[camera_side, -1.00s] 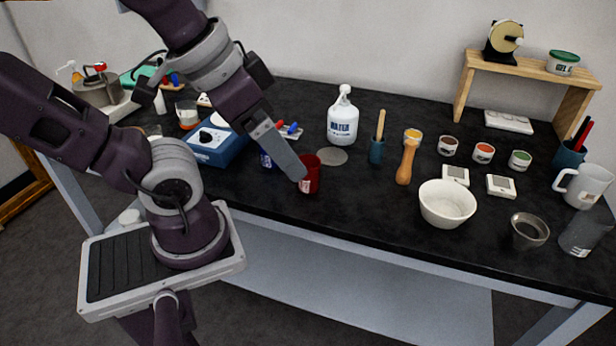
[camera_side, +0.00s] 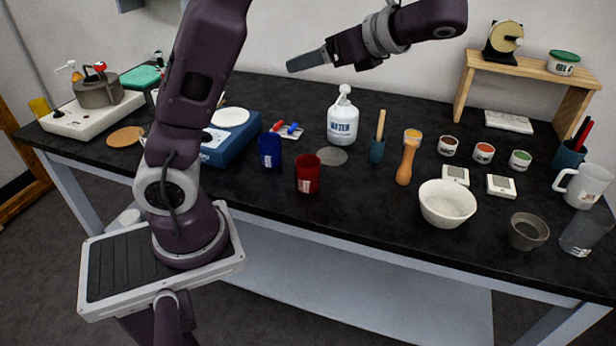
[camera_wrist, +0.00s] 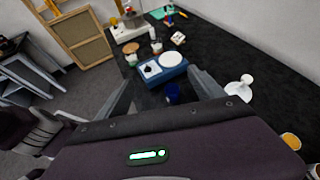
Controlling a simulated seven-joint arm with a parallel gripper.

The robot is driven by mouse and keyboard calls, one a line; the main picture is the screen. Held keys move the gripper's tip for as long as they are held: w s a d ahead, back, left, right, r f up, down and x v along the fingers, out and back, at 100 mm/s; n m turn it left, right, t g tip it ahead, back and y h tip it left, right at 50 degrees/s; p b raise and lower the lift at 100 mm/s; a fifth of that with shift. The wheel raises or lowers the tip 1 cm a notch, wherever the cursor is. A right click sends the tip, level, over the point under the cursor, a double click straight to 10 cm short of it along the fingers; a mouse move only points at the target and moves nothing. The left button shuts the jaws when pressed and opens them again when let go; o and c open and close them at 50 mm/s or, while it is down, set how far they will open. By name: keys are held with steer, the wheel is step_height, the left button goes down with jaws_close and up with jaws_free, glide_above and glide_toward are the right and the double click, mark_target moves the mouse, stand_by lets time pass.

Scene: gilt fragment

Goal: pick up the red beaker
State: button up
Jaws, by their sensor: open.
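The red beaker (camera_side: 308,175) stands upright on the black bench near its front edge in the side view, with a small white label. The wrist view does not show it. My gripper (camera_side: 292,64) is high above the bench, well above the beaker and touching nothing, with its fingers pointing left in the side view. In the wrist view my gripper (camera_wrist: 162,78) has its fingers spread apart with nothing held between them. A blue beaker (camera_wrist: 172,93) shows beyond the gap between the fingers. In the side view the blue beaker (camera_side: 270,150) stands behind and left of the red one.
A blue hotplate (camera_side: 232,145) stands left of the beakers. A white water bottle (camera_side: 342,122) and a grey disc (camera_side: 332,156) are behind right. A pestle (camera_side: 408,160) and white bowl (camera_side: 447,203) stand further right. Bare bench lies just right of the red beaker.

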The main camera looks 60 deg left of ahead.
mark_target(315, 170)
steer(key=shift+m+g+y, duration=0.3)
steer(key=shift+y, duration=0.1)
steer(key=f, duration=2.7)
steer(key=shift+w+a, duration=0.15)
steer(key=shift+w, duration=0.25)
steer(key=x, duration=0.7)
steer(key=shift+w+f, duration=0.25)
steer(key=shift+w, duration=0.1)
steer(key=c, duration=1.4)
